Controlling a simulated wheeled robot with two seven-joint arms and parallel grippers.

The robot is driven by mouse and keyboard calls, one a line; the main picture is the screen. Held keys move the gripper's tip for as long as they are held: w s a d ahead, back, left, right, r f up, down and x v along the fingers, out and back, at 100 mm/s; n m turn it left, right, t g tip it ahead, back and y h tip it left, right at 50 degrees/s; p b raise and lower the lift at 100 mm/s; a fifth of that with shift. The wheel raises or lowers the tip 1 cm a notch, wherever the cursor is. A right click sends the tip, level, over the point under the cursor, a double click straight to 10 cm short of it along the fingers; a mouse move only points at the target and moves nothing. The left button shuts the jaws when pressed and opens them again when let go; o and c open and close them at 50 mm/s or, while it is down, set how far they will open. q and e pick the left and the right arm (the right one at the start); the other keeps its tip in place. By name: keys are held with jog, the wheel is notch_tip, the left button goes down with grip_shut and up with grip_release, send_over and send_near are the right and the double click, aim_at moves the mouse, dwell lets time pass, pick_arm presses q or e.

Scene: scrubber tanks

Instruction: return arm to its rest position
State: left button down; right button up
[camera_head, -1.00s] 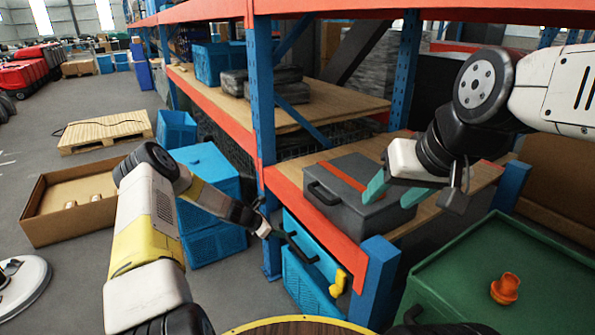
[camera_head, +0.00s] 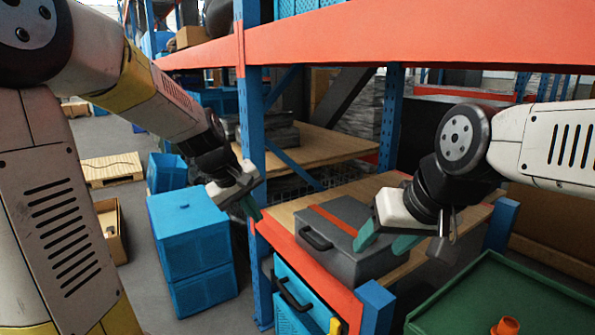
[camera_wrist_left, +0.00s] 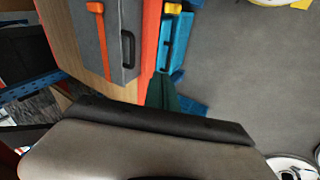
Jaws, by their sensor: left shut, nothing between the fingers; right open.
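My left arm fills the left side of the head view, raised and bent. Its left gripper (camera_head: 250,206) is shut and empty, its green fingers pointing down beside the orange shelf beam. In the left wrist view its green fingers (camera_wrist_left: 172,92) lie together, with the beam next to them. My right gripper (camera_head: 386,242) is open and empty in front of the grey case (camera_head: 345,248), partly hiding it. The case, with a red strip and dark handle, stands on the wooden shelf. It also shows in the left wrist view (camera_wrist_left: 118,45).
A blue bin (camera_head: 300,305) with a dark handle is under the orange beam (camera_head: 310,262). Stacked blue crates (camera_head: 190,235) stand on the floor left of the blue rack post (camera_head: 252,120). A green tray (camera_head: 500,295) with an orange piece (camera_head: 506,326) is at lower right.

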pick_arm(q)
jog(key=s+a+r+m, duration=0.1)
jog(key=s+m, duration=0.1)
jog(key=s, duration=0.4)
jog(key=s+a+r+m+t+y, duration=0.1)
jog(key=s+r+m, duration=0.1)
jog(key=s, duration=0.5)
jog(key=s+a+r+m, duration=0.2)
jog(key=s, duration=0.4)
jog(key=shift+s+m+t, duration=0.2)
jog(key=shift+m+t, duration=0.1)
